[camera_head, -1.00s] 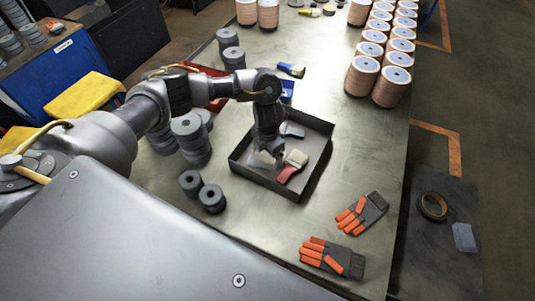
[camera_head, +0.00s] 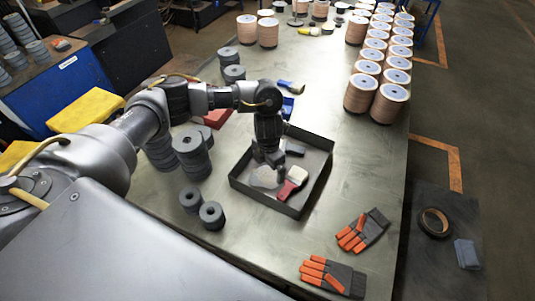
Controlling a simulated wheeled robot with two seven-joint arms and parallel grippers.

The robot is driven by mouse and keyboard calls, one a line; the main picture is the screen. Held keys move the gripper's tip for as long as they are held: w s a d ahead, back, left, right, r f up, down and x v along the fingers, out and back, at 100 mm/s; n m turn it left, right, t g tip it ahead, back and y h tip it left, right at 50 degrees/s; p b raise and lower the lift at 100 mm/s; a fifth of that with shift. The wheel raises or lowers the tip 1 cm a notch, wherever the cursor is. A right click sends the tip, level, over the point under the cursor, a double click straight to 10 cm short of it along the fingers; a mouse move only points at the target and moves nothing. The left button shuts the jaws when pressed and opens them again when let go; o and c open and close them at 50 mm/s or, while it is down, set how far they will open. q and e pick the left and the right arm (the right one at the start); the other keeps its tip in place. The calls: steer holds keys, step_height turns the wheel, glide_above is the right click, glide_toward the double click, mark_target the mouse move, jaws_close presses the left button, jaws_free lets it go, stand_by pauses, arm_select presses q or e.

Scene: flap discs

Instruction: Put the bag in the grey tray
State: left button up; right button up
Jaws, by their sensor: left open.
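The grey tray (camera_head: 316,196) is a shallow, dark, square-walled tray on the metal table. A pale, greyish crumpled thing, which looks like the bag (camera_head: 263,178), lies inside it at the left part of its floor. My left gripper (camera_head: 276,168) is open and hangs over the tray, just above and beside the bag. It partly hides the tray's floor, and I cannot tell whether its fingers touch anything. My right gripper is not in view.
Grey disc stacks (camera_head: 191,154) stand left, gloves (camera_head: 363,231) lie at front right, and copper spools (camera_head: 376,95) stand back right.

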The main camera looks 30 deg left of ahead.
mark_target(267, 172)
arm_select(q)
step_height(267, 172, up, 8)
steer(key=shift+b, duration=0.45)
steer(key=shift+s+a, duration=0.1)
